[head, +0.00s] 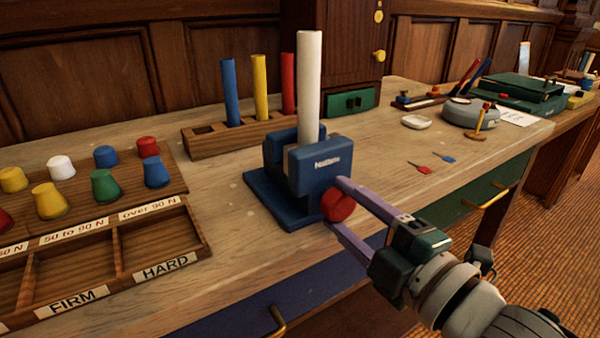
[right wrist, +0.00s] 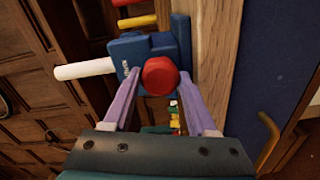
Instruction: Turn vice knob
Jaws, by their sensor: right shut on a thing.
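A blue vice (head: 318,172) stands on the wooden bench, with a white rod (head: 308,90) upright between its jaws. A red knob (head: 337,206) sits on the vice's front face. My right gripper (head: 335,203) reaches in from the lower right with its purple fingers on either side of the knob, shut on it. In the right wrist view the red knob (right wrist: 160,76) faces me between the fingers, with the blue vice (right wrist: 150,48) behind it and the white rod (right wrist: 85,68) pointing left. My left gripper is not in view.
A wooden rack (head: 208,144) holding blue, yellow and red rods stands behind the vice. At left, a wooden tray (head: 190,259) has labelled compartments and several coloured pegs. A grey round device (head: 470,113) and small darts lie to the right. Brass handles (head: 277,322) project from the drawer fronts.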

